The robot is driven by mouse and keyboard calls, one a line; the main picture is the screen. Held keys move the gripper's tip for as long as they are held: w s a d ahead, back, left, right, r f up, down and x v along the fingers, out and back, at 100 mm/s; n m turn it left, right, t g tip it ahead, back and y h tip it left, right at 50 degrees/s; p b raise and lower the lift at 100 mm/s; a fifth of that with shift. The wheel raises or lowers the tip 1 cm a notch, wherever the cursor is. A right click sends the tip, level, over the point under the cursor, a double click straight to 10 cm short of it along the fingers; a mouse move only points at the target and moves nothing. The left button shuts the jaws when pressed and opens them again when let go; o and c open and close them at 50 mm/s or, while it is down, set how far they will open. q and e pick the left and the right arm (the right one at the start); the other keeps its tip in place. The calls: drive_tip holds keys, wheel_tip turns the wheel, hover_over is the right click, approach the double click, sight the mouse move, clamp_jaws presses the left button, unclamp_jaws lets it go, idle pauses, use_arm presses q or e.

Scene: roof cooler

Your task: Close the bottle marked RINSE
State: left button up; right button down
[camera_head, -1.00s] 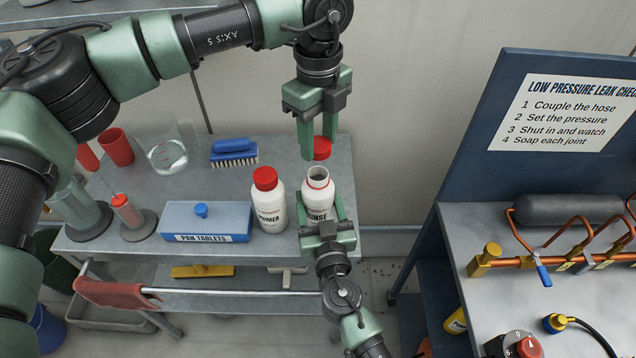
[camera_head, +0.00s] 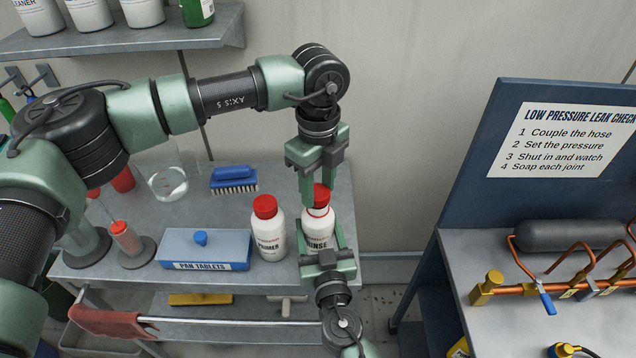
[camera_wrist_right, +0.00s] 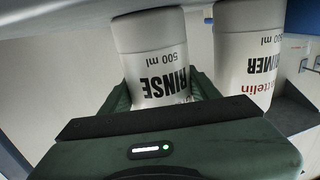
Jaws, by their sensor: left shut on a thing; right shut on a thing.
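The white RINSE bottle (camera_head: 318,229) stands upright on the grey cart, right of the PRIMER bottle. In the right wrist view the RINSE bottle (camera_wrist_right: 162,60) appears upside down, with its label facing the camera. My right gripper (camera_head: 322,242) is shut on its body from the front. My left gripper (camera_head: 316,190) points down from above, shut on the red cap (camera_head: 322,196). The cap is right at the bottle's mouth, directly over the neck. The fingers partly hide it, and I cannot tell whether it is seated on the thread.
The capped PRIMER bottle (camera_head: 268,230) stands close on the left. A PAN TABLETS box (camera_head: 205,250), a blue brush (camera_head: 234,180) and a glass beaker (camera_head: 168,183) share the cart top (camera_head: 285,179). A blue leak-check bench (camera_head: 465,240) with copper pipes is at right.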

use_arm(q)
drive_tip(key=shift+f, duration=0.55)
drive_tip(key=shift+f, duration=0.6)
